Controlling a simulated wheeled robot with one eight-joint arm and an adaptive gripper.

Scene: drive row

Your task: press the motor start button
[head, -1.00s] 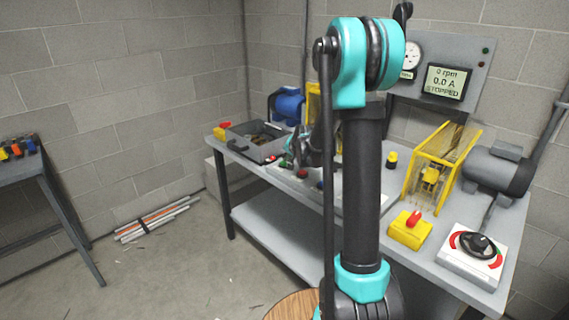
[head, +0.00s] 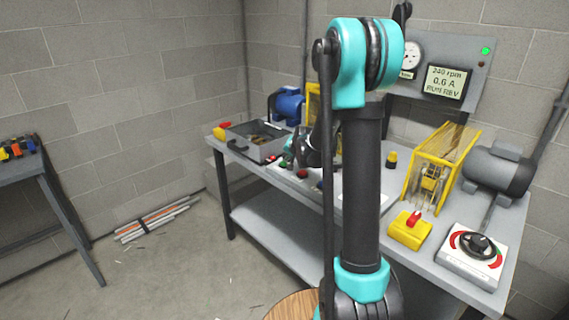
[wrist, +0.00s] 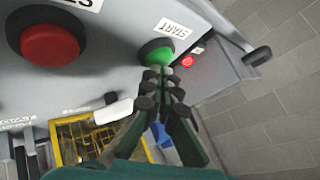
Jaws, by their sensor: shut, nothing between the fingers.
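The green start button (wrist: 157,50), with a START label (wrist: 173,28) beside it, sits on a grey panel in the wrist view. My gripper (wrist: 165,75) is shut and empty, its fingertips just at the button's lower edge in that view. I cannot tell whether they touch it. A larger red button (wrist: 52,44) is to the left. In the head view my gripper (head: 305,155) is over the bench controls, partly hidden by my arm. The display (head: 446,82) reads 240 rpm, 0.6 A, RUN REV, and a green lamp (head: 485,51) is lit above it.
Pipes (head: 155,220) lie on the floor at left.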

